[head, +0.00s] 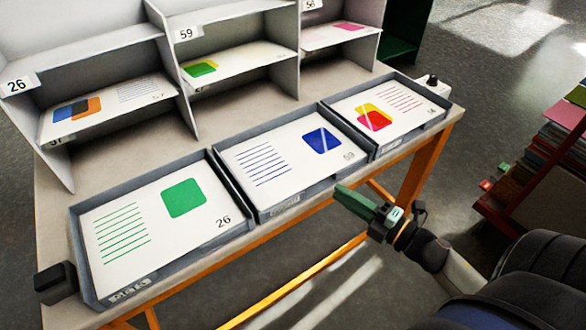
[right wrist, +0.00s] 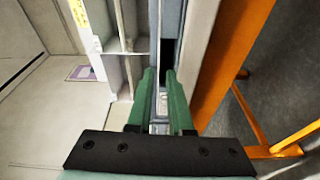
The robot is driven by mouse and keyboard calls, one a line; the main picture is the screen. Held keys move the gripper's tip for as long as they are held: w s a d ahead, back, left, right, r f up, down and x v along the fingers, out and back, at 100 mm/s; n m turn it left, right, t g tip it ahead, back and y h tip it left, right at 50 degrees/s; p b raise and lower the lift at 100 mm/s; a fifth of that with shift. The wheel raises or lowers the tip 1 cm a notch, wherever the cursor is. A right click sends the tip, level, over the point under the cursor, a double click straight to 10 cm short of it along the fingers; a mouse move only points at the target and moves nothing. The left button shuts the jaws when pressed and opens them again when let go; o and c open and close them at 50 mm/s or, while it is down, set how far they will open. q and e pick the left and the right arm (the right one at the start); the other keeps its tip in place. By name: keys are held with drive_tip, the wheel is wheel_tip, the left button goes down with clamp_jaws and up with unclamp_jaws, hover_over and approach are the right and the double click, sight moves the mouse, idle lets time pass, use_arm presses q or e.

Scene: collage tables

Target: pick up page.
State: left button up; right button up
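Three white pages lie in grey trays on the table. The left page (head: 136,237) has a green square and the number 26. The middle page (head: 290,160) has a blue square and reads 59. The right page (head: 405,103) has a red and yellow square; its number is too small to read surely. My right gripper (head: 352,200) has green fingers and is beyond the front table edge, near the middle tray (head: 308,197), apart from the pages. In the right wrist view a narrow gap shows between the fingers (right wrist: 160,75), with nothing held. My left gripper is out of view.
A grey shelf (head: 187,105) behind the trays holds more pages, with labels such as 26 and 59. The table (head: 50,185) has an orange frame (head: 425,160). A black block (head: 55,283) sits at its left corner. A red book rack (head: 515,210) stands right.

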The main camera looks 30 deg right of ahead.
sight(301, 168)
drive_tip(key=shift+n, duration=0.5)
drive_tip(key=x, duration=1.2)
drive_tip(key=shift+w+a+r, duration=0.1)
drive_tip(key=shift+w+a, duration=0.05)
clamp_jaws()
